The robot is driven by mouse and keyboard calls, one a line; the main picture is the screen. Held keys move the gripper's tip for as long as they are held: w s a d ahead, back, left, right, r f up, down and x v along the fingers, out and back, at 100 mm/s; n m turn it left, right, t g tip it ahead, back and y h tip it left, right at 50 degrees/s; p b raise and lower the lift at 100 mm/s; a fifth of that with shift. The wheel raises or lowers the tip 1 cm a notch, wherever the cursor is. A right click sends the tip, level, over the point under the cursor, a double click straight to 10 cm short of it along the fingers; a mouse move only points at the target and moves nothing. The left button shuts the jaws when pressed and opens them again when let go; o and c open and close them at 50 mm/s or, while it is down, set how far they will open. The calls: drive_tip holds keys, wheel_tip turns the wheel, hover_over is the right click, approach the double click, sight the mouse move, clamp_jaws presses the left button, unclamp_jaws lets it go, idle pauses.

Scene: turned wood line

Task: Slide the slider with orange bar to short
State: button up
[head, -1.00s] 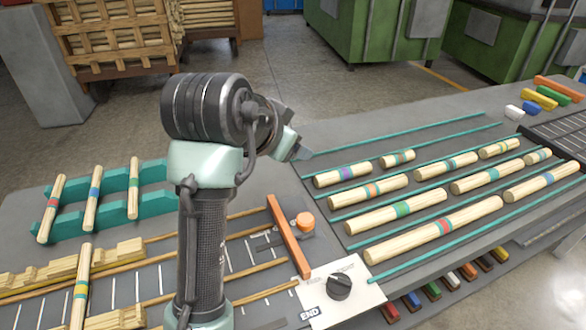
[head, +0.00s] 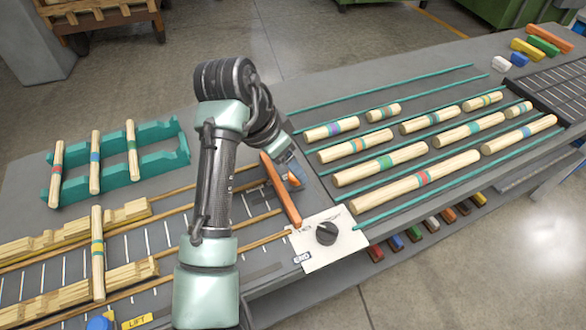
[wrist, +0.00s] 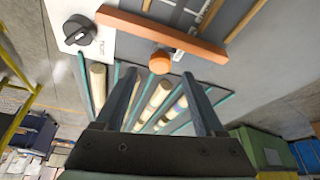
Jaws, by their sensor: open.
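The slider's orange bar (head: 279,188) lies across the right end of the ruled track, near the END label. Its round orange knob (head: 295,176) is on the bar's right side, partly hidden by my gripper (head: 291,166). In the wrist view the bar (wrist: 165,35) runs across the top, with the knob (wrist: 160,62) just beyond and between my open fingertips (wrist: 160,78). The fingers are apart with nothing held; I cannot tell whether they are level with the knob. A small label beside the knob is too small to read.
A white panel with a black rotary knob (head: 326,233) sits close to the bar's near end. Banded wooden rods (head: 380,170) lie in teal-edged lanes to the right. A teal rack (head: 160,153) with rods stands at left. Wooden rails (head: 180,240) run along the track.

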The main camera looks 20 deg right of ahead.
sight(290, 182)
drive_tip(key=shift+x, duration=1.75)
clamp_jaws()
